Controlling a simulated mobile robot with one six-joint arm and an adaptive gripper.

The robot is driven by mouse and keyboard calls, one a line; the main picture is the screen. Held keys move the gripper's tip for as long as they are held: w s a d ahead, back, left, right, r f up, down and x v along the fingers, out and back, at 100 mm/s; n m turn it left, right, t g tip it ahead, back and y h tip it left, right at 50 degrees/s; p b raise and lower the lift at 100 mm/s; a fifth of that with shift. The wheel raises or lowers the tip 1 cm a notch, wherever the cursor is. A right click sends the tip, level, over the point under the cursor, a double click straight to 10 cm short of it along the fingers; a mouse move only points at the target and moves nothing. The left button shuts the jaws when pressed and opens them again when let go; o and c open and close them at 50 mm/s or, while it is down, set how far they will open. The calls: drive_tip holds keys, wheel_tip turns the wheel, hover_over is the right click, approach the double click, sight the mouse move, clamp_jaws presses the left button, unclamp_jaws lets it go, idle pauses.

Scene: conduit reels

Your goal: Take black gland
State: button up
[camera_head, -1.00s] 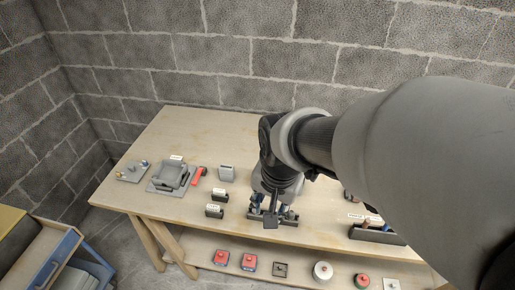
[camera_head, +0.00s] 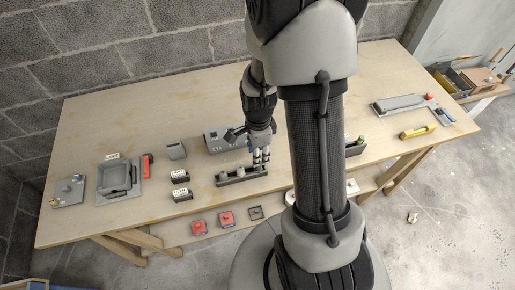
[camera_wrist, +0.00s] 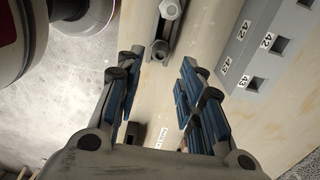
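A dark narrow rack (camera_head: 243,179) stands near the table's front edge and holds small upright glands. In the wrist view the rack (camera_wrist: 150,58) runs up from between my fingers. A light grey hex gland (camera_wrist: 170,9) sits in it at the top. A darker round fitting (camera_wrist: 160,48) sits nearer my fingertips; I cannot tell for sure that it is the black gland. My gripper (camera_wrist: 159,64) is open, with blue-padded fingers apart and nothing between them. In the head view my gripper (camera_head: 261,158) is at the rack's right end.
A grey box with numbered square holes (camera_wrist: 258,62) is right of my fingers; it also shows in the head view (camera_head: 213,141). A grey tray (camera_head: 115,178) is farther left. The table's back is clear.

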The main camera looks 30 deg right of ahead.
drive_tip(key=shift+f+b, duration=2.45)
drive_tip(key=shift+f, duration=1.05)
drive_tip(key=shift+c, duration=0.6)
clamp_jaws()
drive_tip(key=shift+r+p, duration=0.8)
drive_tip(key=shift+r, duration=0.25)
drive_tip(key=shift+r+p, duration=0.85)
drive_tip(key=shift+r, duration=0.2)
